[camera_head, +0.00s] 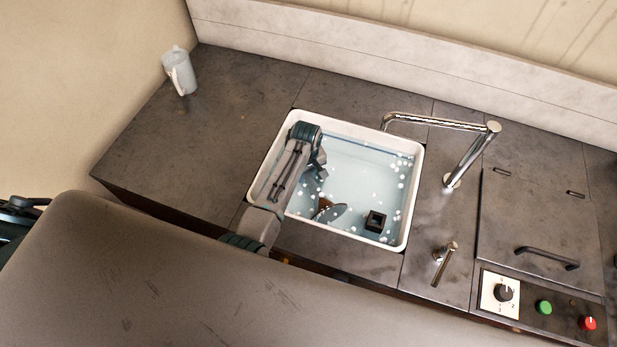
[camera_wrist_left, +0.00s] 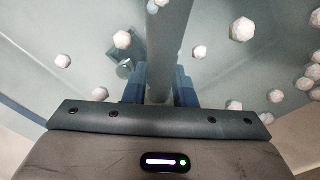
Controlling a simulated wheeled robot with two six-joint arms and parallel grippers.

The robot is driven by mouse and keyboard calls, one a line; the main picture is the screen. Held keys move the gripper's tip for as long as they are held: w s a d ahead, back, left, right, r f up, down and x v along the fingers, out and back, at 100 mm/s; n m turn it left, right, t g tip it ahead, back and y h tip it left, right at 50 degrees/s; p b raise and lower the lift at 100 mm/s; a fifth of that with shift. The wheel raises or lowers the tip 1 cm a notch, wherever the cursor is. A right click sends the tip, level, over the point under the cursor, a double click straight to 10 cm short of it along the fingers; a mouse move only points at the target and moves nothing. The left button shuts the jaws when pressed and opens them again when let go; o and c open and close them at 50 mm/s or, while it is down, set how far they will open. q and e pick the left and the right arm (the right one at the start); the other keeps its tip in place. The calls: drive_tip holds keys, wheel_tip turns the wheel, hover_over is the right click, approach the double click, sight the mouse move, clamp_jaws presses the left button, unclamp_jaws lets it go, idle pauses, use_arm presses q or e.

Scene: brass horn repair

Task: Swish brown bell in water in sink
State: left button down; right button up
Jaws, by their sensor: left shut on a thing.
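The white-rimmed sink (camera_head: 412,190) holds pale water dotted with several white bubbles or beads. My left arm reaches over the sink's left side, and its gripper (camera_head: 320,172) points down into the basin. In the left wrist view, the blue fingers (camera_wrist_left: 162,85) are shut on a grey tube-like part (camera_wrist_left: 170,40), which looks like the bell's neck. In the head view, a brown and grey flared shape (camera_head: 332,212), likely the bell, is low in the sink below the gripper. I cannot tell how deep it sits. My right gripper is out of view.
A small black box (camera_head: 375,221) is in the sink's near right corner. A chrome faucet (camera_head: 440,123) arches over the back rim. A tap handle (camera_head: 445,255) and control panel (camera_head: 545,305) are at right. A white jug (camera_head: 180,72) stands at back left.

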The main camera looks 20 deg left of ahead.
use_arm(q)
drive_tip(key=shift+d, duration=0.15)
drive_tip(key=shift+d, duration=1.35)
drive_tip(key=shift+a, duration=0.15)
drive_tip(key=shift+a, duration=1.35)
drive_tip(key=shift+d, duration=0.1)
drive_tip(key=shift+d, duration=1.4)
drive_tip(key=shift+a, duration=0.15)
drive_tip(key=shift+a, duration=1.35)
drive_tip(key=shift+d, duration=0.1)
